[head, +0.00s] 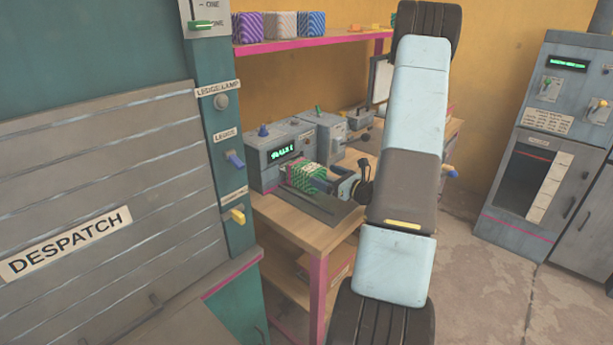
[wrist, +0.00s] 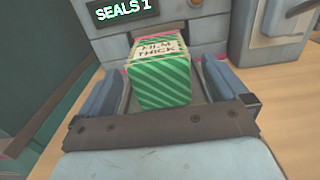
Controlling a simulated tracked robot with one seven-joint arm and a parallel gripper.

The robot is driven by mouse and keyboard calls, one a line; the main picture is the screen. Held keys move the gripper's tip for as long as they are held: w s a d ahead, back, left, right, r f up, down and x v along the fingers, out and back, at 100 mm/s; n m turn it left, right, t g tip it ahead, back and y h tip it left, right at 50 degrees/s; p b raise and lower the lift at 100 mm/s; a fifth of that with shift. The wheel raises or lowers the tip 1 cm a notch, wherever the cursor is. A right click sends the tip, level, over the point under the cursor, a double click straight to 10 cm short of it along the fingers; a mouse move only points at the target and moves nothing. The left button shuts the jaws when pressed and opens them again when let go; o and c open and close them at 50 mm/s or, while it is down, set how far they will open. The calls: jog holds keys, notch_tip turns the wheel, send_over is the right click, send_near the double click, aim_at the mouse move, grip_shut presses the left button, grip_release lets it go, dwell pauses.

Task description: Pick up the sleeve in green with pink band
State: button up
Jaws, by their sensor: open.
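The green striped sleeve (wrist: 160,85) stands in front of the machine in the wrist view, with pink along its top edges and a pale label reading "FILM THICK". It also shows on the bench in the head view (head: 306,174), partly hidden by my gripper. My gripper (wrist: 163,82) is open, with one finger to the left and one to the right of the sleeve. A small gap seems to show on each side, but I cannot tell whether either finger touches it. In the head view my gripper (head: 330,184) reaches in from the right.
A grey machine (head: 281,150) with a lit display reading "SEALS 1" in the wrist view stands right behind the sleeve. Another grey device (head: 321,135) stands beside it. The wooden bench (head: 290,222) has bare room in front. A pink-edged shelf (head: 310,42) with patterned blocks hangs above.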

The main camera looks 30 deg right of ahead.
aim_at(308, 166)
jog(key=shift+x, duration=4.05)
jog(key=shift+a, duration=0.1)
jog(key=shift+c, duration=0.4)
jog(key=shift+s, duration=0.1)
jog(key=c, duration=0.9)
